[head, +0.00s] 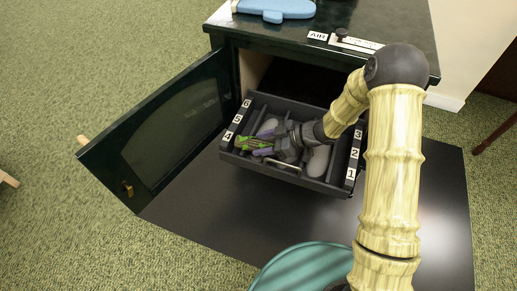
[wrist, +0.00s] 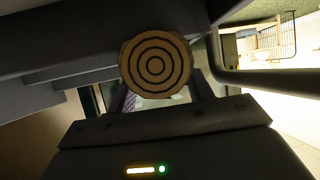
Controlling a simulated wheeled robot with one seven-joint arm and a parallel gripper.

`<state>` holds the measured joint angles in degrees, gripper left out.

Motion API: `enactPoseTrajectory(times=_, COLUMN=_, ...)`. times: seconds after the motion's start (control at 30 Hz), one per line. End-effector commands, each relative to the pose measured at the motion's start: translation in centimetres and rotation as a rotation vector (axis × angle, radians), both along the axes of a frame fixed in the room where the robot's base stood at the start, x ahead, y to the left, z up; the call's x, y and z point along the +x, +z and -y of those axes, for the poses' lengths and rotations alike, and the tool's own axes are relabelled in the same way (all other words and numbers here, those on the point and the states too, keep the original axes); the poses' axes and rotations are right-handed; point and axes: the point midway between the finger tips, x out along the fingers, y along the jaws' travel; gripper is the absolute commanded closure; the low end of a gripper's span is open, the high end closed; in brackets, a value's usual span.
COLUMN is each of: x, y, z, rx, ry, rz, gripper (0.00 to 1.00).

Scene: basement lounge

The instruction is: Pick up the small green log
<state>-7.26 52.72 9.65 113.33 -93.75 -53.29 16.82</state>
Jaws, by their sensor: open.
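A bright green piece (head: 250,142), which looks like the small green log, lies at the left of the dark divided drawer (head: 318,185). My gripper (head: 262,142) reaches into the drawer from the right, with purple parts on either side of the green. Its jaws are open around or just over it; I cannot tell whether they touch. In the wrist view a tan round end with dark rings, apparently a log end (wrist: 155,66), fills the space in front of my gripper (wrist: 157,100). Most of its length is hidden.
Pale grey rounded things (head: 318,160) lie in other compartments. The drawer's front has a metal handle (head: 284,165). The open cabinet door (head: 170,130) stands to the left, and the cabinet top (head: 300,38) overhangs behind. A teal round object (head: 305,268) stands in front.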

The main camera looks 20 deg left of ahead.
Motion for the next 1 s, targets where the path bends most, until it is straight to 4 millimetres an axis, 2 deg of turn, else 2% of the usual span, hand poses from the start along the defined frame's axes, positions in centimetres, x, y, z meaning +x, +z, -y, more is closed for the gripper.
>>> enactPoseTrajectory(times=0.5, x=0.01, y=0.07, z=-0.08, rx=0.001, ry=0.000, rz=0.000, gripper=0.49)
enactPoseTrajectory(times=0.53, x=0.00, y=0.07, z=-0.08, rx=0.001, ry=0.000, rz=0.000, gripper=0.51)
enactPoseTrajectory(times=0.7, x=0.00, y=0.06, z=-0.07, rx=0.001, ry=0.000, rz=0.000, gripper=0.84)
enactPoseTrajectory(times=1.0, x=0.01, y=0.38, z=-0.08, rx=0.001, ry=0.000, rz=0.001, gripper=0.86)
